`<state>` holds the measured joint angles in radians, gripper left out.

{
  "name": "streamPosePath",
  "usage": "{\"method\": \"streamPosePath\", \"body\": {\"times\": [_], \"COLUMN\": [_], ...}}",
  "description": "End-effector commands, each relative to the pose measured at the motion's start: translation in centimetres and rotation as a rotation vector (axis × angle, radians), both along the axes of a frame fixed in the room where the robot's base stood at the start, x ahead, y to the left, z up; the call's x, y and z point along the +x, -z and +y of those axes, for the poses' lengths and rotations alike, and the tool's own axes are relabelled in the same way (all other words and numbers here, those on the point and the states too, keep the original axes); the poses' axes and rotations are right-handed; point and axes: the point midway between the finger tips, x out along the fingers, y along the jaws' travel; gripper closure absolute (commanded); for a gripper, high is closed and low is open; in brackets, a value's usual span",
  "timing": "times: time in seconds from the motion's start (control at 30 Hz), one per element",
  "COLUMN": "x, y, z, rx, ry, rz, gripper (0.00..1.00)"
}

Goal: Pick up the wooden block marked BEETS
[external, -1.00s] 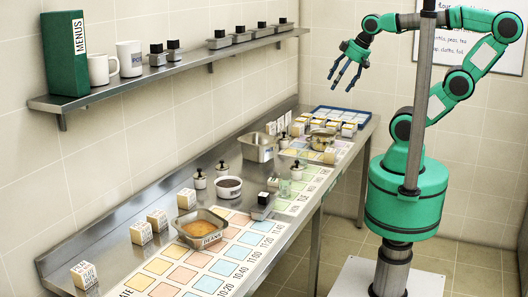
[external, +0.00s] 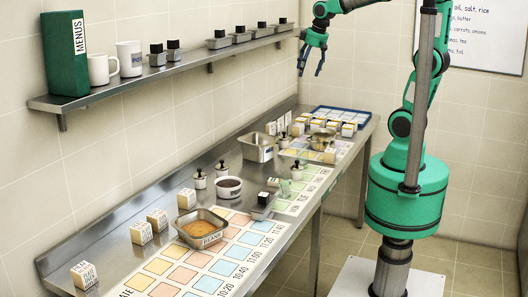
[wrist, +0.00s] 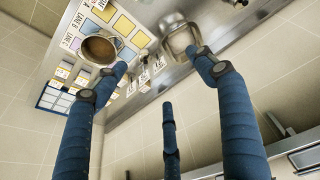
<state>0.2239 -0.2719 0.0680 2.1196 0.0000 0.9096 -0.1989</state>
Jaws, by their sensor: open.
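Several pale wooden blocks with printed labels stand on the steel counter; I cannot read BEETS on any of them. My gripper (external: 309,72) is open and empty, high above the far part of the counter, fingers pointing down. In the wrist view, its blue fingers (wrist: 158,78) are spread, with small labelled blocks (wrist: 62,73) beyond at left.
A wall shelf (external: 180,72) with a green menu box (external: 66,55), mugs and containers runs above the counter. On the counter are a pan of orange food (external: 203,228), a dark-filled bowl (external: 229,187), an empty metal pan (external: 257,148) and a pot (external: 322,139).

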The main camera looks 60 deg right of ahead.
Motion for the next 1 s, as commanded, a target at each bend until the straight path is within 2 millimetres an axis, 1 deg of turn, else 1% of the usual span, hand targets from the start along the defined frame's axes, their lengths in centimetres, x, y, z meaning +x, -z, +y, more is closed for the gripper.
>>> {"method": "streamPosePath", "body": {"times": [0.03,0.1,0.27,0.47,0.6,0.77,0.97,1.0], "x": [1.2,2.6,5.6,9.2,11.3,13.4,15.5,15.9], "y": [0.4,0.8,2.3,4.6,6.7,9.4,13.4,14.4], "z": [-1.1,-2.4,-5.6,-10.0,-13.2,-17.1,-22.1,-23.1], "rx": [0.000,-0.001,-0.002,0.001,0.005,0.012,0.024,0.028], "ry": [0.005,0.009,0.015,0.022,0.026,0.031,0.036,0.037], "rz": [0.014,0.029,0.063,0.104,0.134,0.165,0.204,0.212], "gripper": [0.30,0.30,0.30,0.30,0.30,0.30,0.30,0.30]}}
